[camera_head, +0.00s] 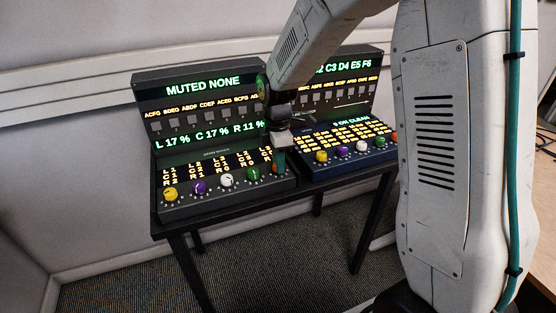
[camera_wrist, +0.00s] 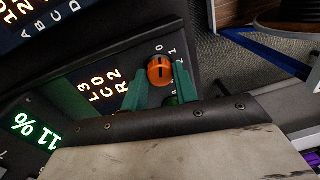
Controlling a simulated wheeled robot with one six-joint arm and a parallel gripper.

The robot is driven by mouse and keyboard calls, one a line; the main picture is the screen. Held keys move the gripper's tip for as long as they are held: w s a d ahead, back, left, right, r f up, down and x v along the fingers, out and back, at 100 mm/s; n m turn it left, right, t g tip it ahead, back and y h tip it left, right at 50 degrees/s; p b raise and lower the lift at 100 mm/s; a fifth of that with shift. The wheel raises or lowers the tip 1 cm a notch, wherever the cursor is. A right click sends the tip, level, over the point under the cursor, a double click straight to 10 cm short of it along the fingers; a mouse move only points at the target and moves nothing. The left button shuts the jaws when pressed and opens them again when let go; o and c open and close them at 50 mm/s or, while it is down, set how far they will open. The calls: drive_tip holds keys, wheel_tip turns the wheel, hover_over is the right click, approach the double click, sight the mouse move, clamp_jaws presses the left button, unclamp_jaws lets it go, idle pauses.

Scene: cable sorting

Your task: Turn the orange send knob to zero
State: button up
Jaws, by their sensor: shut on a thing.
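The orange knob (camera_wrist: 159,70) shows in the wrist view near the left console's edge, with the digits 0, 1 and 2 beside it. A dark line on its face runs roughly up the picture, toward the 0. My gripper (camera_wrist: 162,80) has its two teal fingers on either side of the knob and is shut on it. In the head view my gripper (camera_head: 279,158) reaches down to the right end of the left console (camera_head: 222,207), largely hiding this knob. The console's screen reads "MUTED NONE" and "L 17 % C 17 % R 11 %".
Yellow (camera_head: 170,194), purple (camera_head: 200,187), white (camera_head: 226,180) and green (camera_head: 252,174) knobs line the left console. A second console (camera_head: 345,167) with similar knobs stands close on the right. Both rest on a black table (camera_head: 187,226) against the wall.

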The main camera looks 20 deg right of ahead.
drive_tip(key=o, duration=1)
drive_tip(key=shift+c, duration=0.2)
drive_tip(key=r, duration=0.7)
drive_tip(key=shift+w+d+r, duration=0.1)
drive_tip(key=shift+w+r, duration=0.15)
drive_tip(key=shift+r, duration=0.15)
